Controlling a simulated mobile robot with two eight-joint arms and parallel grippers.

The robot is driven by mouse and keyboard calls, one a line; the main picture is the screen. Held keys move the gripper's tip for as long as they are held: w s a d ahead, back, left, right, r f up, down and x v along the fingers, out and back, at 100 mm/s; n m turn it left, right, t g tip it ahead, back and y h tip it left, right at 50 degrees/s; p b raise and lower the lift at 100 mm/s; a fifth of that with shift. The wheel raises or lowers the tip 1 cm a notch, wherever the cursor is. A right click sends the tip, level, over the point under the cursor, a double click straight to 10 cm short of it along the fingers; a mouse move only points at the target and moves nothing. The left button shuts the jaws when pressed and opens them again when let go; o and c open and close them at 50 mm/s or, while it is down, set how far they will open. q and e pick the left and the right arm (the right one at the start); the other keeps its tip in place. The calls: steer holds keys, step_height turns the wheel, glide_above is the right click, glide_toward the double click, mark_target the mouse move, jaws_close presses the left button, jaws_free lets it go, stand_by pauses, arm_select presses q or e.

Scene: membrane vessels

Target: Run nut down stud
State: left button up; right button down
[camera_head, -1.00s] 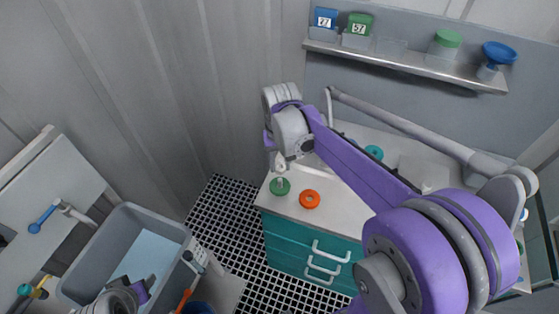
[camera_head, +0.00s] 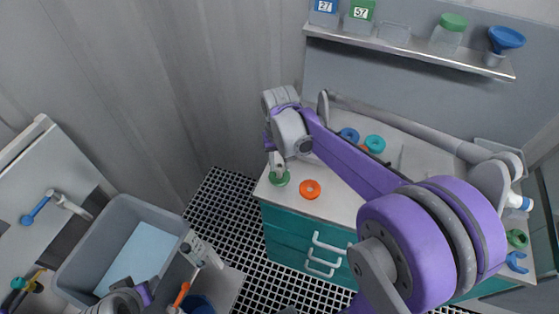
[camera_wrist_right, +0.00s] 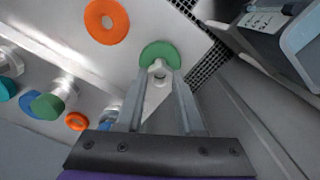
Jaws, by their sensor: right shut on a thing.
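My right gripper (camera_head: 277,167) is over the left end of the white counter, at the green disc (camera_head: 283,181). In the right wrist view its two grey fingers (camera_wrist_right: 160,82) are closed around a small pale part (camera_wrist_right: 158,70) with a dark hole, probably the nut. The green disc (camera_wrist_right: 160,51) lies just beyond the fingertips. The pale part overlaps the disc's edge, and I cannot tell whether they touch. No stud is clearly visible there. Part of my left arm shows at the bottom left of the head view; its fingertips cannot be made out.
An orange ring (camera_head: 310,189) lies right of the green disc; it also shows in the wrist view (camera_wrist_right: 106,21). Blue and teal rings (camera_head: 374,143) lie farther back. A shelf (camera_head: 410,50) with lidded containers is above the counter.

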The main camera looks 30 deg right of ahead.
steer(key=shift+f+b, duration=0.7)
steer(key=shift+f, duration=0.55)
steer(key=m, duration=0.8)
steer(key=shift+m, duration=0.3)
steer(key=m, duration=0.4)
steer(key=shift+b, duration=0.3)
steer(key=m, duration=0.6)
steer(key=shift+c, duration=2.3)
jaws_free()
steer(key=shift+m, duration=0.3)
arm_select(q)
steer(key=f, duration=0.1)
steer(key=s+f, duration=0.1)
steer(key=f, duration=0.1)
steer(key=shift+f, duration=0.1)
